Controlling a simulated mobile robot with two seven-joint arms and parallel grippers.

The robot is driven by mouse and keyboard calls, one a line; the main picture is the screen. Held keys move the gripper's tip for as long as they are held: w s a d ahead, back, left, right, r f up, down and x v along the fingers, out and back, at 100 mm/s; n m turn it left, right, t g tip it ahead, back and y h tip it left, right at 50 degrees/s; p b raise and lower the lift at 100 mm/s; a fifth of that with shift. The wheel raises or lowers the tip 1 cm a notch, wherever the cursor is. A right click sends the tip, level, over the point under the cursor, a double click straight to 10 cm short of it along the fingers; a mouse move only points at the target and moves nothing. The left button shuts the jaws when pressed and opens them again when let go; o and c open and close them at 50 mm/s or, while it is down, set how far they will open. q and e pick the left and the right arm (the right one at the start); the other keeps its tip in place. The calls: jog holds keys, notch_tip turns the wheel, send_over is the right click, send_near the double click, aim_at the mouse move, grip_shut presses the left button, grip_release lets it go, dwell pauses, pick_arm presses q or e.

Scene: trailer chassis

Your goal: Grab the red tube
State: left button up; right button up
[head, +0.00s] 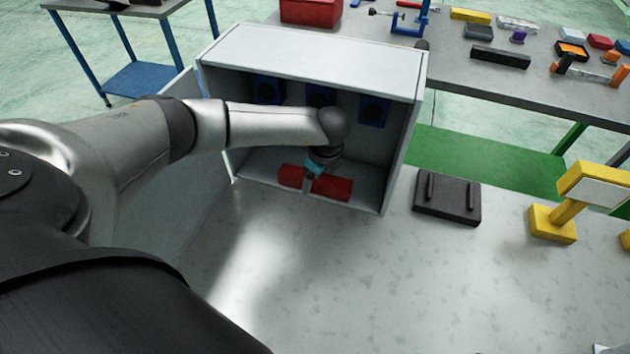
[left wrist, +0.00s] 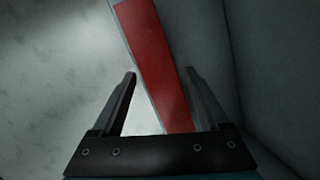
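The red tube (head: 335,188) lies on the floor of an open grey box (head: 310,50), near its front edge. My left gripper (head: 308,184) reaches into the box and is over the middle of the tube, hiding part of it. In the left wrist view, the two fingers (left wrist: 160,88) stand apart. My right gripper is not in view.
The box's side walls and top enclose my left gripper; its door (head: 185,190) stands open at left. Blue fittings (head: 374,109) line its back wall. A black block (head: 447,198) and a yellow stand (head: 553,222) are at right. The front of the table is clear.

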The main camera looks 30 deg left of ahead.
pick_arm(q)
grip_shut()
dwell(0.4)
dwell(0.4)
